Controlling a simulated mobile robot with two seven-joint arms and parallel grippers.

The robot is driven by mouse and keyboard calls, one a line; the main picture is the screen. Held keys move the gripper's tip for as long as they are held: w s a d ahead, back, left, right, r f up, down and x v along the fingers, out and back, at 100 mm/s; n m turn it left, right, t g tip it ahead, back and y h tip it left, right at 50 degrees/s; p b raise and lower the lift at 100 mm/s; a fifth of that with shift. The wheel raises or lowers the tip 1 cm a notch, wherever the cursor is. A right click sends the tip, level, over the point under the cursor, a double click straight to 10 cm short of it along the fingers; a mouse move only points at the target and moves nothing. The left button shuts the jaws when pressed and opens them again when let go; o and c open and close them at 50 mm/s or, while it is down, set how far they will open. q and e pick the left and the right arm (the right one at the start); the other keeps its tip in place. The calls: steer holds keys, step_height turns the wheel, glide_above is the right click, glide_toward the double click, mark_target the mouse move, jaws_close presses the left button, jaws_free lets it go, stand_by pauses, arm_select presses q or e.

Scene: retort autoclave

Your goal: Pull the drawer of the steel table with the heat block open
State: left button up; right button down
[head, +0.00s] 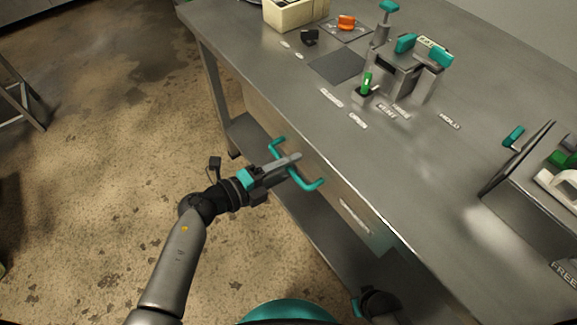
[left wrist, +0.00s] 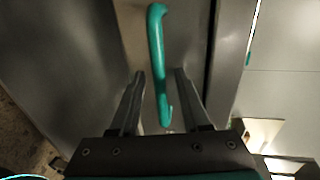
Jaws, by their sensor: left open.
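The steel table (head: 250,48) runs diagonally through the head view. Its drawer (head: 338,200) is under the front edge, and the front looks flush with the table, so it appears closed. A teal bow handle (head: 311,185) stands out from the drawer front. My left gripper (head: 294,160) is at the handle's middle, fingers open. In the left wrist view the handle (left wrist: 156,45) passes between the two fingers (left wrist: 158,78), with a gap to each side. A dark and teal part at the bottom of the head view looks like my right gripper (head: 376,304); its fingers are hidden.
On the tabletop are a grey device with teal knobs (head: 400,78), a cream box (head: 292,14), an orange piece (head: 346,21) and an open-lidded steel unit (head: 535,200) at right. A lower shelf (head: 335,245) runs below.

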arm_select(q)
steer(key=shift+c, duration=0.3)
jaws_close()
stand_by(1.2)
